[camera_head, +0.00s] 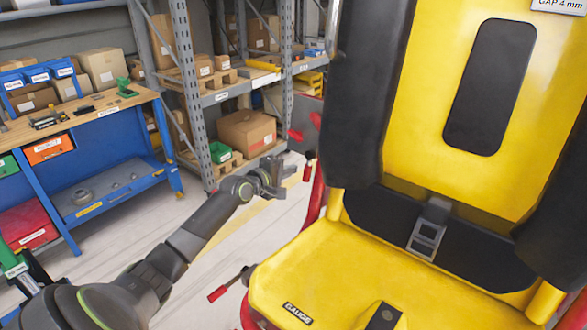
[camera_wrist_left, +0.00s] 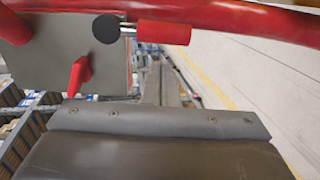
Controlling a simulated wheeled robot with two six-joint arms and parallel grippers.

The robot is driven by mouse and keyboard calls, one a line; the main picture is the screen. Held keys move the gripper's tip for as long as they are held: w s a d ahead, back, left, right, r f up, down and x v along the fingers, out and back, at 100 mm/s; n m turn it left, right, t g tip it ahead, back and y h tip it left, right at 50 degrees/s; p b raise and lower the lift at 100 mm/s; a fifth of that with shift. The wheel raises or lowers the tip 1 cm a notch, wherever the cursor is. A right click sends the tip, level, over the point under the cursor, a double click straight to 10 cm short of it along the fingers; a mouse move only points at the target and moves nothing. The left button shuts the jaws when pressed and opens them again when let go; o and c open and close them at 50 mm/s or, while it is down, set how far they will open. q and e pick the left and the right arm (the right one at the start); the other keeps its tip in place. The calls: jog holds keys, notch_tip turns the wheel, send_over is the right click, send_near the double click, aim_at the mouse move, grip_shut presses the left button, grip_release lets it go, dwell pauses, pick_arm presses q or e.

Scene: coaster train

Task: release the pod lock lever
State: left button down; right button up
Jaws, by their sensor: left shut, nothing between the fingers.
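My left gripper (camera_head: 277,178) is shut and empty, just left of the yellow seat. A red-gripped lever (camera_head: 308,170) hangs on a dark rod just right of it, apart from it as far as I can tell. In the left wrist view a red cylinder grip (camera_wrist_left: 163,33) sits on a short metal rod by a black round pivot. A smaller red handle (camera_wrist_left: 78,75) is on a grey plate (camera_wrist_left: 100,62) beside it. Another red-ended lever (camera_head: 217,293) sticks out low at the seat's left side. No label shows which is the pod lock lever. My right gripper is out of view.
The yellow seat (camera_head: 340,262) with black padding and a buckle fills the right side. A red tube (camera_wrist_left: 235,15) crosses the top of the wrist view. A blue workbench (camera_head: 125,178) and shelving with boxes (camera_head: 246,132) stand behind left. The floor between is clear.

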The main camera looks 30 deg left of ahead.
pick_arm(q)
jog(key=shift+d, duration=0.7)
jog(key=shift+d+n+p, duration=0.2)
jog(key=shift+n+p, duration=0.2)
jog(key=shift+p, duration=0.25)
